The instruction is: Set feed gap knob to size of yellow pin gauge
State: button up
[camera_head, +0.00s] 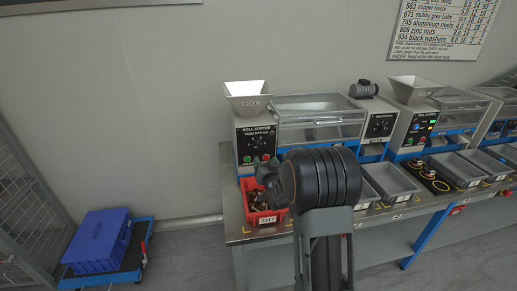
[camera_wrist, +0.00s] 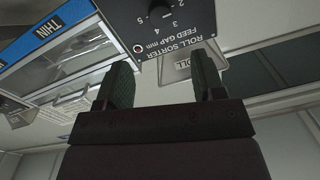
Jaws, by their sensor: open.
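The roll sorter's dark panel (camera_head: 246,147) is on the left machine in the head view. In the wrist view the panel (camera_wrist: 185,37) appears upside down, marked "ROLL SORTER FEED GAP mm" with scale numbers. The feed gap knob (camera_wrist: 160,12) is black, round and partly cut off at the top edge; its setting is unclear. My gripper (camera_wrist: 161,65) is open and empty, its two fingers apart below the knob in the picture, not around it. I cannot make out a yellow pin gauge.
A red bin (camera_head: 262,220) with brownish pieces stands at the bench's left end. Grey trays (camera_head: 390,182) and a black plate with yellow rings (camera_head: 433,180) lie further right. A clear-covered machine section (camera_head: 320,112) adjoins the panel.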

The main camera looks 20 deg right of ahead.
aim_at(258, 146)
jog(key=w, duration=0.3)
jog(key=w+d+p, duration=0.1)
jog(key=w, duration=0.7)
jog(key=shift+d, duration=0.3)
jog(key=shift+c, duration=0.3)
jog(key=c, duration=0.9)
jog(key=shift+o, duration=0.2)
